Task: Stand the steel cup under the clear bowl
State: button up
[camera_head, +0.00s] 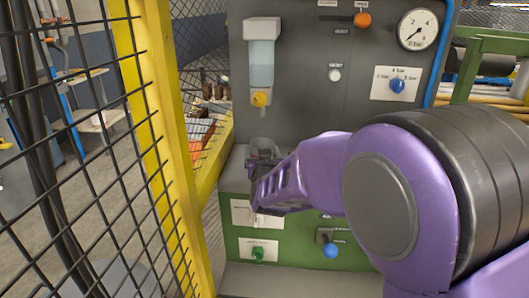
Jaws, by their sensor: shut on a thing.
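The clear bowl (261,64) hangs under a pale head on the grey panel, with bluish liquid in it and a yellow knob (259,98) at its bottom end. The steel cup (264,145) shows as a small grey rim below the yellow knob, with a gap between them. My gripper (261,163) is shut on the cup, coming from the right. My gripper and purple arm hide the cup's lower part. I cannot tell whether the cup's base touches the grey ledge (233,172) or how exactly it lines up in depth with the bowl.
A yellow post (162,120) with black mesh (95,150) stands close on the left. The panel carries a gauge (418,29), an orange knob (362,20) and a blue knob (397,85). Below are a green knob (258,254) and a blue-balled lever (330,250).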

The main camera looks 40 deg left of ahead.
jog(key=shift+f+b, duration=0.25)
jog(key=shift+b, duration=0.05)
jog(key=o, duration=1.3)
jog(key=shift+r, duration=0.1)
jog(key=shift+r, duration=0.1)
jog(key=shift+r+p, duration=0.15)
jog(key=shift+p, duration=0.25)
jog(key=v, duration=1.2)
